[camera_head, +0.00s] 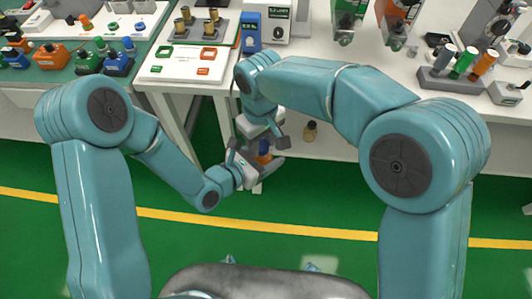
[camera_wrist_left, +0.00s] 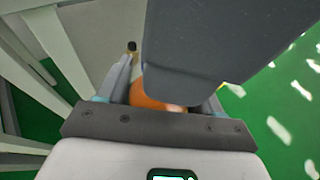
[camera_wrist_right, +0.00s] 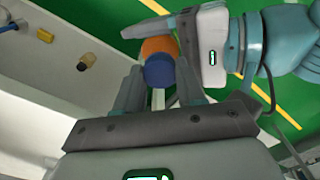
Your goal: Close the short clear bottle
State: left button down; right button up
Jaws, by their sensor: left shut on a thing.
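An orange bottle-like body (camera_wrist_right: 158,46) with a blue cap-like top (camera_wrist_right: 160,74) is in the right wrist view; I cannot tell whether it is clear. In the left wrist view its orange side (camera_wrist_left: 152,98) shows, the rest hidden by a dark grey part of my right gripper. My left gripper (camera_head: 252,172) is shut on the orange body. My right gripper (camera_wrist_right: 158,88) has its fingers on either side of the blue top; whether they touch it is unclear. In the head view the blue top (camera_head: 264,147) shows small between the two grippers, in front of the table.
A small amber bottle with a dark cap (camera_head: 310,131) stands on the low white shelf behind. The white table above holds a blue device (camera_head: 251,32) and a rack of coloured cylinders (camera_head: 462,65). Green floor lies open in front.

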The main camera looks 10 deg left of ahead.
jog(key=m, duration=0.3)
jog(key=o, duration=1.2)
jog(key=shift+c, duration=0.2)
